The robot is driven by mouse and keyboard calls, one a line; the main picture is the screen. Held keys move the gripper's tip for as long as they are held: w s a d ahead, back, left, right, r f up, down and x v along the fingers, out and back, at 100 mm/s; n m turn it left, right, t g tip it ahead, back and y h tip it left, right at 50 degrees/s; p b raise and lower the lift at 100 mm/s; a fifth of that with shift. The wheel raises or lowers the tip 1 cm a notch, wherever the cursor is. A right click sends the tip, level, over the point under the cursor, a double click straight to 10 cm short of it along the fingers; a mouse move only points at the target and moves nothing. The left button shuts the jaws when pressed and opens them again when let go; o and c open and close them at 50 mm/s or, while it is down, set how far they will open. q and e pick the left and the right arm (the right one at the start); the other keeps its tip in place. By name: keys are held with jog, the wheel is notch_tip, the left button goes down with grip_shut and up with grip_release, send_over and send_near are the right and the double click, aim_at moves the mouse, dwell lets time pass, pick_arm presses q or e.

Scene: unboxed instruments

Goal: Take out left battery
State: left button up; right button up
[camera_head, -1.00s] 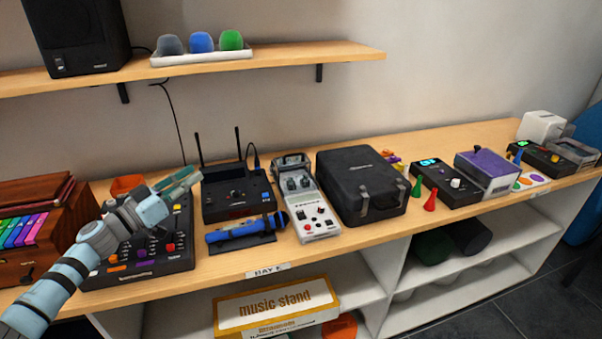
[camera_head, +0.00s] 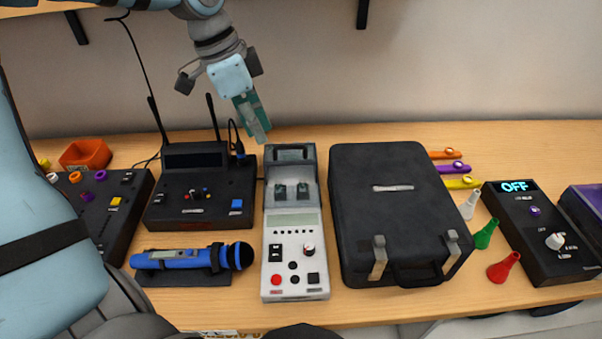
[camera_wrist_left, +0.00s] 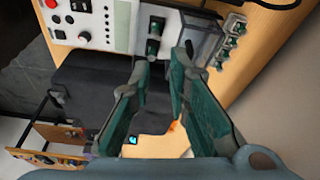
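The white and grey battery device (camera_head: 295,255) stands on the bench in the middle of the head view. Its rear bay holds two small dark green batteries side by side, the left battery (camera_head: 280,191) and the right battery (camera_head: 303,191). My left gripper (camera_head: 258,128) hangs above and behind the bay, a little to its left, touching neither battery. In the left wrist view its two fingers (camera_wrist_left: 162,62) are apart with nothing between them. The left battery (camera_wrist_left: 157,25) and right battery (camera_wrist_left: 152,47) show beyond the fingertips. My right gripper is not in view.
A black case (camera_head: 395,215) stands close on the device's right. A black receiver (camera_head: 203,190) with antennas and a blue microphone (camera_head: 185,258) on a dark stand are on its left. Coloured cones (camera_head: 487,234) and a control box (camera_head: 540,232) lie further right.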

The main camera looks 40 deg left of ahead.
pick_arm(q)
send_over(277, 181)
jog(key=s+a, duration=0.1)
jog(key=s, duration=0.1)
notch_tip(277, 181, down, 7)
jog(key=x, duration=0.3)
jog(key=w+x, duration=0.1)
jog(key=x, duration=0.2)
jog(key=shift+a+r, duration=0.1)
jog(key=shift+r, duration=0.05)
jog(key=shift+f, duration=0.3)
jog(key=shift+s, duration=0.15)
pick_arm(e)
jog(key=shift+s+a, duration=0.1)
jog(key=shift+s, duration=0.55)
pick_arm(q)
grip_shut()
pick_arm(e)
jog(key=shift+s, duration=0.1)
